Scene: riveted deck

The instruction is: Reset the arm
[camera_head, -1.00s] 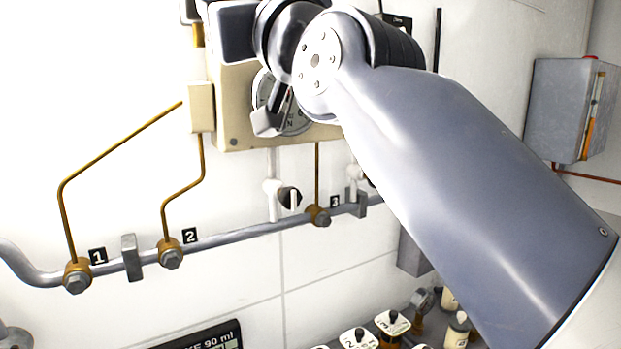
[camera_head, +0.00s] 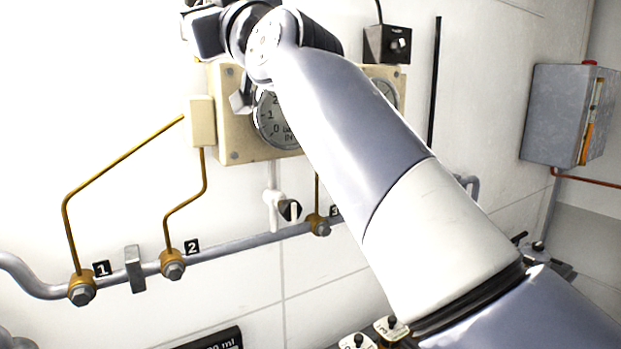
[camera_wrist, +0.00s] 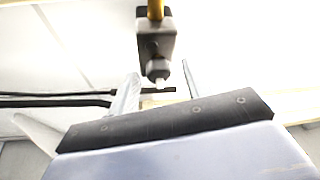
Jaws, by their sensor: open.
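My arm (camera_head: 345,120) reaches from the lower right up to the top left, in front of a wall panel. My gripper (camera_wrist: 158,92) shows in the wrist view with its two pale fingers spread apart. In the head view only a small grey part of the gripper (camera_head: 241,99) shows below the wrist, beside the gauge. In the wrist view a dark fitting (camera_wrist: 155,45) with a brass tube lies between the fingers in the picture. I cannot tell its distance, and no grip on it shows.
A beige panel (camera_head: 235,145) carries a dial gauge (camera_head: 270,122), partly hidden by my arm. A grey pipe (camera_head: 225,248) with brass fittings marked with numbers runs along the wall. A grey box (camera_head: 553,115) hangs at the right. Labelled knobs (camera_head: 392,327) stand low in front.

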